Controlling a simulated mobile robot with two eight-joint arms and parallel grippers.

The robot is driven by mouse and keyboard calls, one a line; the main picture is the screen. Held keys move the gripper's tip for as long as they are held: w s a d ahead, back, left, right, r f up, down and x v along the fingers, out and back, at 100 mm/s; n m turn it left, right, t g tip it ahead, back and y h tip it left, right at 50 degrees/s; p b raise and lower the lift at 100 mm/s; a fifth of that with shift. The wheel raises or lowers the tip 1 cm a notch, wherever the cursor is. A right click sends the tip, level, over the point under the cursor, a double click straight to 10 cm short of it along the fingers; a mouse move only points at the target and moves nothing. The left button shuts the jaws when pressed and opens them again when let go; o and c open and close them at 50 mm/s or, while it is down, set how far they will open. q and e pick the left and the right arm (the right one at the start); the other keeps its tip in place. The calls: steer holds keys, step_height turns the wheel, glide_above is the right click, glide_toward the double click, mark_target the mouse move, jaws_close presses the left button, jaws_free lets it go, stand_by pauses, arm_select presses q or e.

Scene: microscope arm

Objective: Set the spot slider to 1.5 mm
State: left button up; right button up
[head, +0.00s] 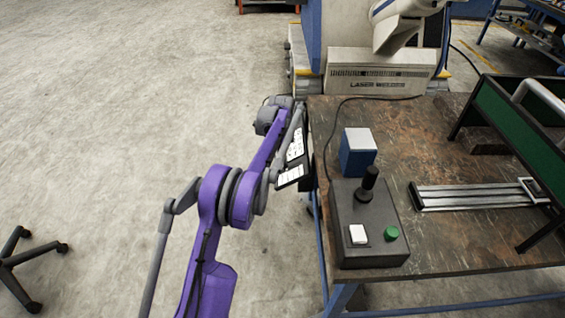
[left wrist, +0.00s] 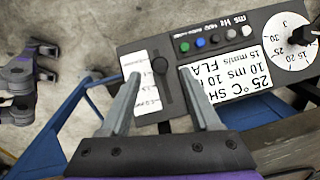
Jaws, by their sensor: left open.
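The control panel (left wrist: 215,50) is a dark unit with a slider, buttons, a display and a dial in the left wrist view. In the head view the panel (head: 294,150) shows at the table's left edge beside my purple left arm. My right gripper is not in view.
Beside the slider are coloured buttons (left wrist: 200,43), a text display (left wrist: 228,70) and a white dial (left wrist: 287,38) with a black knob. On the table (head: 440,160) stand a joystick box (head: 365,245), a blue block (head: 357,153) and a metal rail (head: 470,197). Open floor lies left.

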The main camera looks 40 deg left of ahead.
arm_select(q)
steer(key=shift+w+a+f, duration=0.1)
steer(key=shift+f, duration=0.95)
steer(key=shift+w+a+f, duration=0.1)
steer(key=shift+f, duration=0.95)
jaws_close()
